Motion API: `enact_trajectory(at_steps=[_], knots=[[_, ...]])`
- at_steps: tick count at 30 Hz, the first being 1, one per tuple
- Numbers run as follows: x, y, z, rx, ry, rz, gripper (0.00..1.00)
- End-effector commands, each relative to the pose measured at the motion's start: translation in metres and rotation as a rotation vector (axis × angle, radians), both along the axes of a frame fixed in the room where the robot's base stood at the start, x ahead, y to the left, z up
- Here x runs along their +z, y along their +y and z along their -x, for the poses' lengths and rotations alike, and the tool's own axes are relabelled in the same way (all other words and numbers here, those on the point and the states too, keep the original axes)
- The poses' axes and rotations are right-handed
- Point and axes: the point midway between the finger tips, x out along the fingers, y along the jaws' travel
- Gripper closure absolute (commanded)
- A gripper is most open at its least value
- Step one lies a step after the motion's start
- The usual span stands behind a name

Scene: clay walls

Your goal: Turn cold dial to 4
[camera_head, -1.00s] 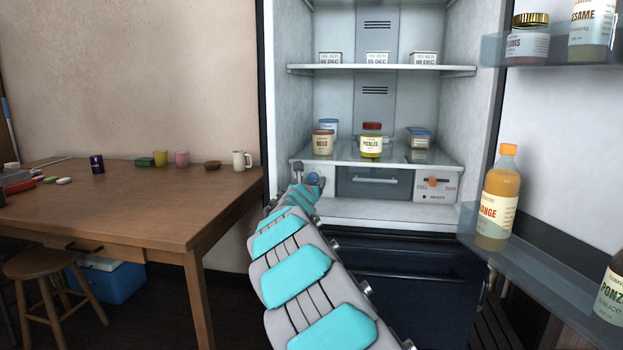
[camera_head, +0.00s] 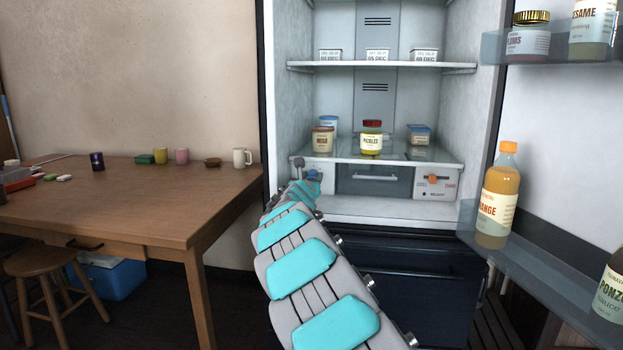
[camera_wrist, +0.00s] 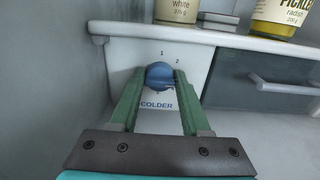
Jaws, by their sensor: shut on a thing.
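The blue cold dial (camera_wrist: 159,76) sits on a white panel (camera_wrist: 120,52) inside the fridge, with "1" above it, "2" at its upper right and "COLDER" below. My gripper (camera_wrist: 158,84) has its two green fingers on either side of the dial and is shut on it in the wrist view. Part of the number scale is hidden by the dial and fingers, so I cannot read a "4" or the dial's setting.
A glass shelf (camera_head: 440,160) with a pickles jar (camera_head: 371,138) and other containers is just above the panel. The open door's bottles (camera_head: 497,197) stand farther right.

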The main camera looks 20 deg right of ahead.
Motion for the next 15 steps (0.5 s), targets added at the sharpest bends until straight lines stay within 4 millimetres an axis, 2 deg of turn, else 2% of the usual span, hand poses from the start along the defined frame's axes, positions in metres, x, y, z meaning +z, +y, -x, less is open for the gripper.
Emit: enact_trajectory(at_steps=[1, 5, 15], knots=[[0.0000, 0.0000, 0.0000, 0.000, 0.000, 0.000, 0.87], [-0.0001, 0.0000, 0.0000, 0.000, 0.000, 0.000, 1.00], [-0.0014, 0.0001, -0.0001, 0.001, -0.017, -0.023, 1.00]])
